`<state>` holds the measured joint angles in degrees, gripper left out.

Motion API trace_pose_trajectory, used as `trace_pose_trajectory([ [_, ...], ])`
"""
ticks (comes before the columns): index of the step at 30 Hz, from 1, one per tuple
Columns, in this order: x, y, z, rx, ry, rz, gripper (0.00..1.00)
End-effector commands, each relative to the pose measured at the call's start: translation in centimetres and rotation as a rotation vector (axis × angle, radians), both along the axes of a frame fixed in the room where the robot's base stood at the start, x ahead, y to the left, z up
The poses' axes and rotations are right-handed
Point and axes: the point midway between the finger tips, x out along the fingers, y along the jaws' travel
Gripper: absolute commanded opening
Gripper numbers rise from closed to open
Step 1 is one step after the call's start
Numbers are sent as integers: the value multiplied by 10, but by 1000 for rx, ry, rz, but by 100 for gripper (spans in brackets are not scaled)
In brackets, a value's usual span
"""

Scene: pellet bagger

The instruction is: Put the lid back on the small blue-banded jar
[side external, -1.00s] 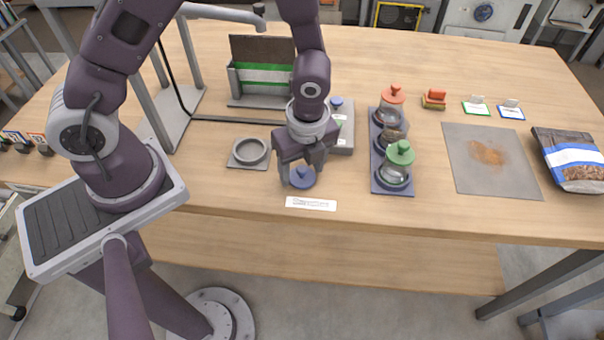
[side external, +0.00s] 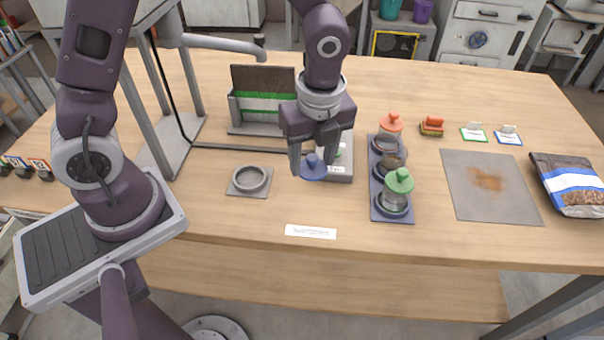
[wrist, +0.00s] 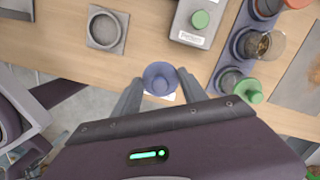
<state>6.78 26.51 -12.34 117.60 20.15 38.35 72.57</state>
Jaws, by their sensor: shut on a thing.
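In the wrist view the lid (wrist: 160,78) sits between the two fingertips. The lidless jar (side external: 394,158) stands in the middle of the blue-grey rack, right of my gripper, with brown pellets inside. It also shows in the wrist view (wrist: 264,45); its blue band is not clearly visible. A red-lidded jar (side external: 390,124) stands behind it and a green-lidded jar (side external: 397,193) in front.
The rack (side external: 392,217) holds the jars close together. A grey box with a green button (wrist: 200,19) stands behind the lid. A grey ring dish (side external: 250,179) lies left, a stained grey mat (side external: 490,205) and a pellet bag (side external: 568,185) right. The table's front is mostly clear.

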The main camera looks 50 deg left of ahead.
Motion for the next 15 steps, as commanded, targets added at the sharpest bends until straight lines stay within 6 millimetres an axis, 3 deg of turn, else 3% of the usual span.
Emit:
trace_pose_trajectory([
  [9,125,-34,21,-4,6,-600,12],
  [12,159,-42,30,-3,8,-813,12],
  [15,181,-47,37,-1,5,-969,12],
])
